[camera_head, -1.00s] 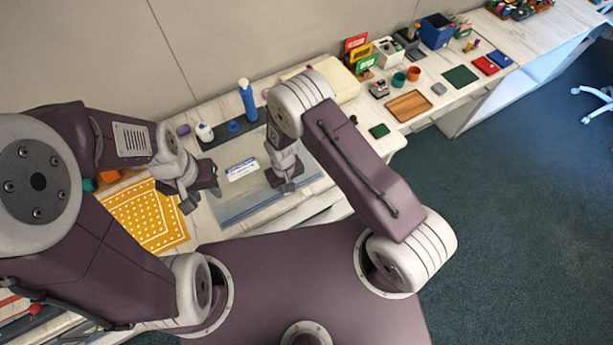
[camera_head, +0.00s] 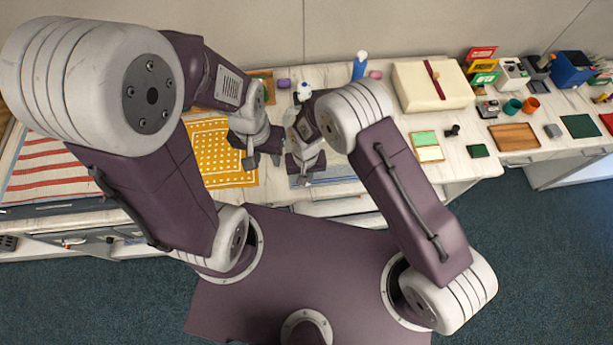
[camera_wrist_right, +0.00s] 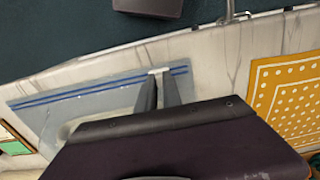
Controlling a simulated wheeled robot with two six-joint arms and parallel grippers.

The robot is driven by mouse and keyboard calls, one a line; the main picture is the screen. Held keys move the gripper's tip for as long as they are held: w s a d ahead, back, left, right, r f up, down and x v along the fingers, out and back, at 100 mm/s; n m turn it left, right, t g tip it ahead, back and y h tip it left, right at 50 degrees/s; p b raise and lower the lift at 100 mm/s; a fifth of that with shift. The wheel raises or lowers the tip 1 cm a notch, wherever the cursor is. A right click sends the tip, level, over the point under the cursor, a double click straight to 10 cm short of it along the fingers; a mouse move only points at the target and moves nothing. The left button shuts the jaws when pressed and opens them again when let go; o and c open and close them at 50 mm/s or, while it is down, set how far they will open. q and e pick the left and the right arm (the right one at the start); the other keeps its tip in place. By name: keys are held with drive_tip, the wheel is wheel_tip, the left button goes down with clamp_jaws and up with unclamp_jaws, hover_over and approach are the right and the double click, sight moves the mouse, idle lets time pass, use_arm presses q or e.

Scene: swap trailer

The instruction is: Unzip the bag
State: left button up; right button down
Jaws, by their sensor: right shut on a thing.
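The bag (camera_wrist_right: 105,100) is a flat, translucent bluish pouch with two dark blue zip lines along one edge, lying on the table in the right wrist view. In the head view its front part (camera_head: 340,172) shows beside my right gripper (camera_head: 304,180); my arm hides much of it. In the right wrist view my right gripper (camera_wrist_right: 158,78) is shut on the small white zip slider (camera_wrist_right: 158,71), near the bag's mat-side end. My left gripper (camera_head: 262,162) is open and empty over the dotted mat's edge, close to the right one.
A yellow dotted mat (camera_head: 212,172) lies left of the grippers; it also shows in the right wrist view (camera_wrist_right: 285,95). A striped cloth (camera_head: 50,170) is farther left. A blue bottle (camera_head: 360,66) and a cream box (camera_head: 430,87) stand behind. The table's front edge is close.

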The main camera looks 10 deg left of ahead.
drive_tip(key=c, duration=1.5)
unclamp_jaws()
drive_tip(key=shift+a, duration=0.1)
wheel_tip(320, 180, up, 9)
drive_tip(key=shift+r+b, duration=0.1)
drive_tip(key=shift+b, duration=0.85)
